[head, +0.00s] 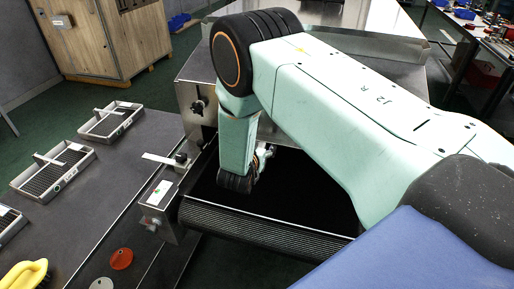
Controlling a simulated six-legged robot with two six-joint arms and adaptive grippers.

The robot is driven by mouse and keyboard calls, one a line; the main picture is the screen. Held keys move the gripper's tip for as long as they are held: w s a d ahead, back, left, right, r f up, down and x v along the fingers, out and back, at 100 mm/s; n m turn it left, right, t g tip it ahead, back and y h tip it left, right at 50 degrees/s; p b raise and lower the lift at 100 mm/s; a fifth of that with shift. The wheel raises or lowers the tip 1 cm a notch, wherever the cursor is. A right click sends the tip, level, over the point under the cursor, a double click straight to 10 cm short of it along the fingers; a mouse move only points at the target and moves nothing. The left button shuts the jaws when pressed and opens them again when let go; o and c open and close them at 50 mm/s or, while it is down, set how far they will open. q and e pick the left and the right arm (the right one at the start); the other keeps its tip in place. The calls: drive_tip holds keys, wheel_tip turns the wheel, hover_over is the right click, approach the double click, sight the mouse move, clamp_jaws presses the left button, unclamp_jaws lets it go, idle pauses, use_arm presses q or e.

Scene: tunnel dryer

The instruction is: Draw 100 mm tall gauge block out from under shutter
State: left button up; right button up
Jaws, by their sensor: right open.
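My right arm crosses the picture from the lower right and reaches over the black conveyor belt (310,188) in front of the steel dryer. My right gripper (263,157) shows only in small part past the wrist, low over the belt. It is open. I cannot make out the gauge block or the shutter; the arm covers much of the dryer's mouth. I cannot tell whether the gripper touches anything. My left gripper is not in view.
A small control box (160,194) stands beside the belt. A wooden crate (105,38) stands behind.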

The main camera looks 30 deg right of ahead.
drive_tip(key=shift+d, duration=0.15)
drive_tip(key=shift+c, duration=0.3)
drive_tip(key=shift+w+f, duration=0.2)
drive_tip(key=shift+w, duration=0.05)
drive_tip(key=c, duration=0.3)
drive_tip(key=shift+s+r, duration=0.15)
drive_tip(key=c, duration=0.4)
clamp_jaws()
drive_tip(key=shift+a, duration=0.25)
drive_tip(key=shift+s+a+p, duration=0.3)
drive_tip(key=shift+s+a, duration=0.15)
drive_tip(key=shift+a, duration=0.05)
drive_tip(key=shift+s+f, duration=0.15)
drive_tip(key=shift+f, duration=0.05)
